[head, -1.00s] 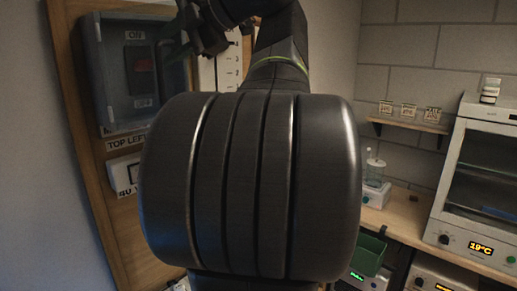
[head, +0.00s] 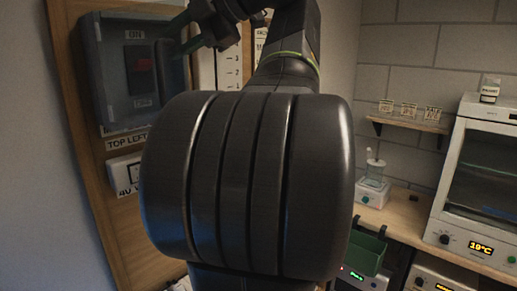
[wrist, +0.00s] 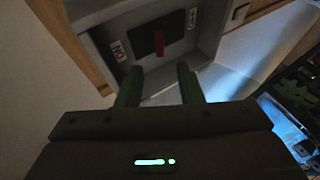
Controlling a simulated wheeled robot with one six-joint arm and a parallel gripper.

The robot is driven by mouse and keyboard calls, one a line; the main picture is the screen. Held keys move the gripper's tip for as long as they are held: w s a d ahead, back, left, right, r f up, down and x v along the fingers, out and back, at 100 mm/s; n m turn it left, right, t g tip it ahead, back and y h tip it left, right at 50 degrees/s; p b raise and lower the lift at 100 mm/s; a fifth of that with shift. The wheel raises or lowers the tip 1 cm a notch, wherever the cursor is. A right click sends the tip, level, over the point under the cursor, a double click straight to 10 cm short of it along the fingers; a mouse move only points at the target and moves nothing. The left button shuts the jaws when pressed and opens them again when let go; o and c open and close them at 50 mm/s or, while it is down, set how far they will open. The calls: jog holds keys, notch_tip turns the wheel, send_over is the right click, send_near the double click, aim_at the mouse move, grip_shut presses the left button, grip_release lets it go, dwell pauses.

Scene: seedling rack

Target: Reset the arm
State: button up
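A grey switch box (head: 105,125) with a dark switch plate and a red rocker (head: 137,66) is fixed to a wooden board at the upper left. The label above the rocker reads ON. My gripper (head: 182,34) is at the box's upper right side in the head view. In the wrist view its two green fingers (wrist: 158,78) stand apart with nothing between them, in front of the box's edge. The red rocker (wrist: 159,44) shows beyond the fingertips, apart from them. My own arm hides the middle of the head view.
A wooden bench at the right carries a white device (head: 374,190) and an oven-like unit (head: 466,232) reading 19°C. A green bin (head: 364,252) hangs below the bench edge. A small shelf (head: 408,125) is on the block wall. Bluish light shows at the right in the wrist view.

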jog(key=w+a+f+n+t+y, duration=0.1)
jog(key=a+f+t+y, duration=0.1)
jog(key=a+f+y, duration=0.2)
jog(key=shift+w+a+f, duration=0.3)
jog(key=shift+a+f, duration=0.45)
jog(key=shift+a, duration=0.45)
